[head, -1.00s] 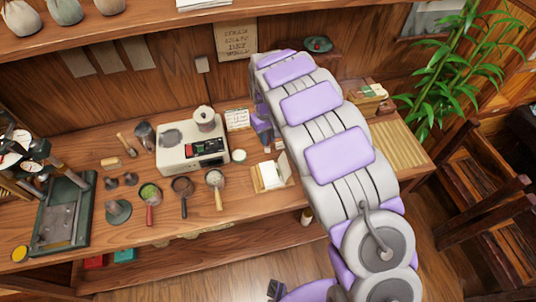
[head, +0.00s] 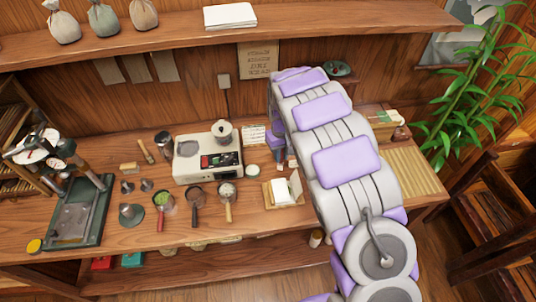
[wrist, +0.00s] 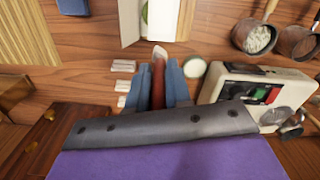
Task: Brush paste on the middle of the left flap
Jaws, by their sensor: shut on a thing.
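My gripper (wrist: 158,88) is shut on a brush (wrist: 158,82) with a red-brown handle. Its pale tip points toward the wrapping paper and looks close to the paper's near edge; whether it touches cannot be told. The white paper (head: 282,192) lies on a small wooden board in the head view, one flap raised at its right. A round white-topped paste pot (wrist: 194,68) sits right of the brush. In the head view my arm partly hides the gripper.
A cream scale (head: 208,160) stands left of the pot, with small strainers and scoops in front. A dark green press (head: 68,215) is at far left. A slatted bamboo mat (head: 410,180) is at right. Small white blocks (wrist: 123,66) lie left of the brush.

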